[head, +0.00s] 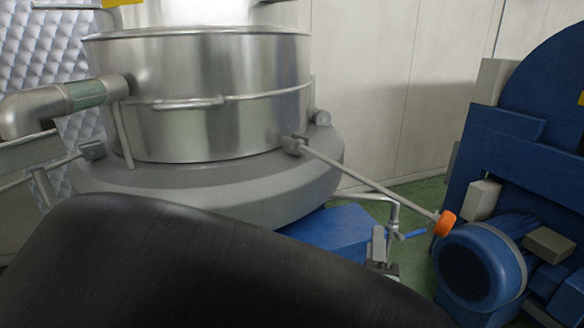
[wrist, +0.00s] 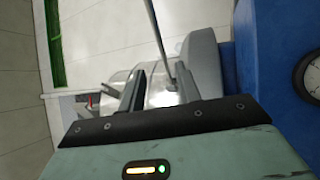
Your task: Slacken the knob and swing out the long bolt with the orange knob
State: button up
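The long bolt (head: 370,180) is a thin grey rod in the head view. It slopes down to the right from a bracket (head: 292,145) on the steel vessel's lower rim. The orange knob (head: 445,223) is at its outer end, well away from the vessel. In the wrist view my gripper (wrist: 160,72) has two dark fingers apart, with nothing seen clasped between them. A grey rod (wrist: 160,38) runs close to the fingers there; I cannot tell if it is the bolt. The orange knob does not show in the wrist view. My dark arm hides the lower head view.
The steel vessel (head: 215,90) stands on a wide grey ring (head: 250,190). A blue machine with a blue motor (head: 475,268) is close behind the knob at right. A thin pipe with a blue lever (head: 412,234) is below the bolt. Green floor (head: 425,195) shows between them.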

aim_at(376, 189)
jog(key=p+x, duration=0.5)
jog(key=x, duration=1.2)
jog(key=shift+w+r, duration=0.1)
jog(key=shift+w, duration=0.05)
